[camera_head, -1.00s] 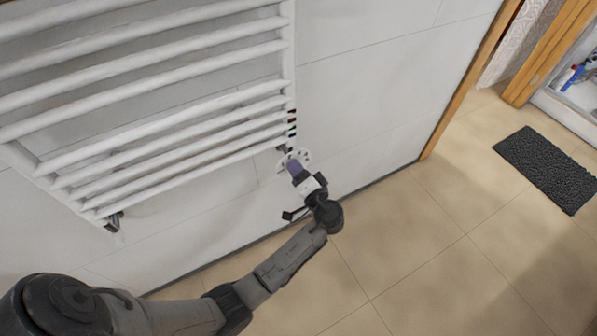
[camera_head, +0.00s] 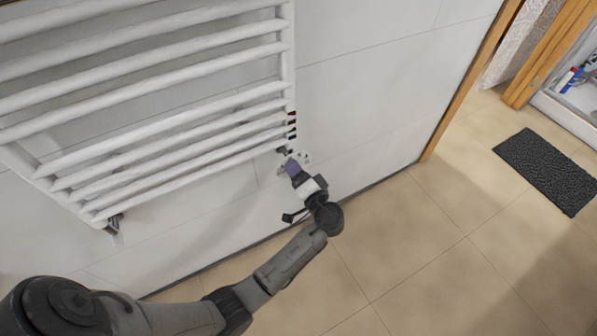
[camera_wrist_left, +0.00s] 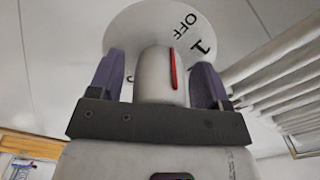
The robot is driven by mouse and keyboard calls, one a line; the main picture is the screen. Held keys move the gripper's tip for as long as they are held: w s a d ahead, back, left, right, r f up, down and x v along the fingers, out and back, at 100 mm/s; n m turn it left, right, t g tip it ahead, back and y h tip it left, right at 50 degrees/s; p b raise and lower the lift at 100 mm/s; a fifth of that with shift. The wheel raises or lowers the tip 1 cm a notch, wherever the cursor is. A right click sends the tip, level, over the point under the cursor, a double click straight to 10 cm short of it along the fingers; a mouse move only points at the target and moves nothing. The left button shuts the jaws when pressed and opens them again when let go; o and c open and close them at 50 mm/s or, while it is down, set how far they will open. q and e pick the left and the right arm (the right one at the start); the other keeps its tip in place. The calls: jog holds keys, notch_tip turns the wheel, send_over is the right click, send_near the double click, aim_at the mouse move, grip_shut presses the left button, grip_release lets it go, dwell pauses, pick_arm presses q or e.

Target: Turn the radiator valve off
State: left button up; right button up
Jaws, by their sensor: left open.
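The radiator valve has a white dial disc (camera_head: 305,158) at the lower right corner of the radiator (camera_head: 289,60). In the left wrist view the disc (camera_wrist_left: 145,22) carries black "OFF" and "1" lettering. A white knob (camera_wrist_left: 155,78) with a red line stands in front of it. The red line's upper end is just below "OFF". My left gripper (camera_head: 292,167) is open, its purple fingers on either side of the knob. I cannot tell whether they touch it. In the head view the gripper hides the knob. My right gripper is not in view.
The white tiled wall (camera_head: 375,85) is right behind the valve. Radiator bars run up and left of it. The tiled floor (camera_head: 430,250) is clear; a dark mat (camera_head: 548,170) lies at the right, beyond a wooden door frame (camera_head: 465,80).

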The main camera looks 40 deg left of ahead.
pick_arm(q)
jog(key=p+v, duration=0.3)
jog(key=v, duration=0.9)
dwell(0.3)
